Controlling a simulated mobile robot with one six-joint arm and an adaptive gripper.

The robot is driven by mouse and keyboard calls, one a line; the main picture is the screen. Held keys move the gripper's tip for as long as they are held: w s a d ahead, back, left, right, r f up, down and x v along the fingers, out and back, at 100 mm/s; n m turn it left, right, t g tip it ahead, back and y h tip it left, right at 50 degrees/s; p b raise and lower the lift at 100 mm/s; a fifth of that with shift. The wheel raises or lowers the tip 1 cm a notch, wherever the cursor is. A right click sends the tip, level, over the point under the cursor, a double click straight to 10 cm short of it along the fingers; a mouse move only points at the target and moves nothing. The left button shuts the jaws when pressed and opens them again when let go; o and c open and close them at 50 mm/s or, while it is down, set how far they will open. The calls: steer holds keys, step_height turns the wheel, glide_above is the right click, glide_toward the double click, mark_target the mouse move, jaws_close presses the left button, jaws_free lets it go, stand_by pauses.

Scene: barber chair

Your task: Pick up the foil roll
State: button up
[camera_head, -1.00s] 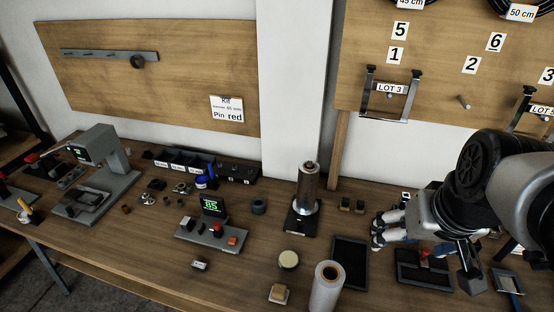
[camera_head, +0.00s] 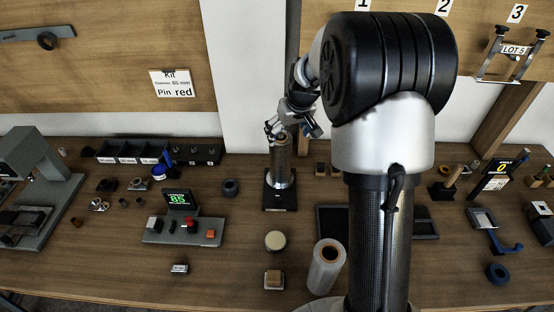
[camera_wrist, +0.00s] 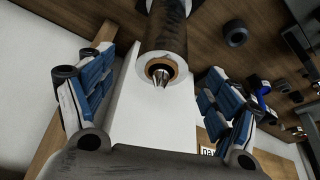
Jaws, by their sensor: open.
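A grey, metallic-looking roll, which I take as the foil roll (camera_head: 281,160), stands upright on a black base at the back of the bench. In the wrist view the foil roll (camera_wrist: 164,38) shows its end, with a brown core and a pointed metal tip inside. My gripper (camera_head: 277,128) is at the roll's top in the head view. In the wrist view my gripper (camera_wrist: 158,85) is open, with one blue-padded finger on each side and the roll's end between them, farther out. I see no contact. My arm hides part of the bench.
A translucent film roll (camera_head: 325,268) stands at the front. A round pale-topped item (camera_head: 275,241) and a small block (camera_head: 274,279) are left of it. A control box with a green display (camera_head: 182,229) stands farther left. The wall board (camera_head: 100,60) is behind.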

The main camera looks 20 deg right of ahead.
mark_target(284, 141)
steer(key=b+x, duration=0.1)
steer(key=x, duration=0.5)
steer(key=shift+w+a, duration=0.1)
steer(key=x, duration=0.1)
steer(key=b+x, duration=0.1)
steer(key=x, duration=0.1)
steer(key=b+x, duration=0.1)
steer(key=x, duration=0.1)
steer(key=shift+a+f, duration=0.25)
steer(key=shift+r, duration=0.1)
steer(key=shift+c, duration=0.4)
jaws_close()
